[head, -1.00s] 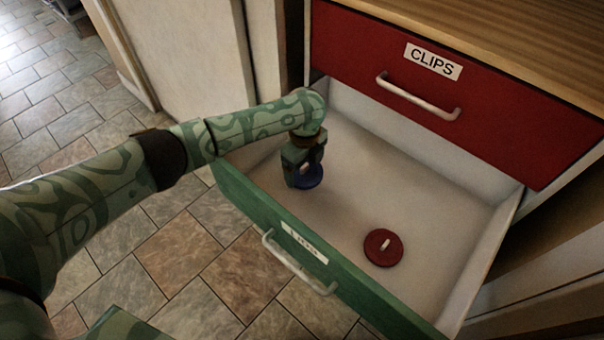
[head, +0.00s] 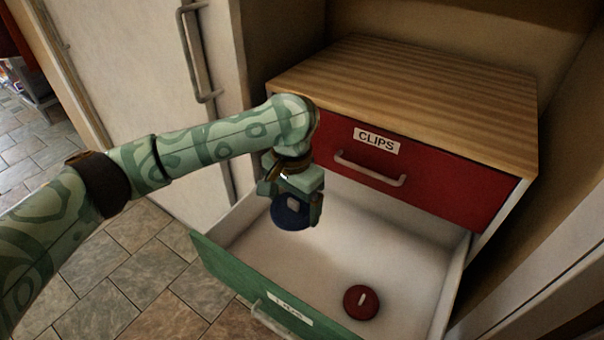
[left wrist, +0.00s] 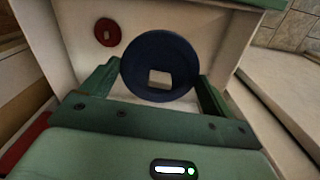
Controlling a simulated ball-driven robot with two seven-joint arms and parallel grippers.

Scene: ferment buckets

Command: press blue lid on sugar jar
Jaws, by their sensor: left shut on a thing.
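The blue lid (head: 288,217) is a dark round disc with a pale knob in its middle. My left gripper (head: 291,201) is shut on the blue lid and holds it above the open drawer. In the left wrist view the blue lid (left wrist: 160,56) faces the camera between the fingers of my left gripper (left wrist: 156,85), and its knob shows. No sugar jar shows in any view. My right gripper is not in view.
The open green-fronted drawer (head: 222,268) holds a red lid (head: 361,302) on its floor. Above it is a shut red drawer (head: 440,190) labelled CLIPS, under a bare wooden top (head: 400,90). A white cabinet door (head: 150,90) stands behind my arm.

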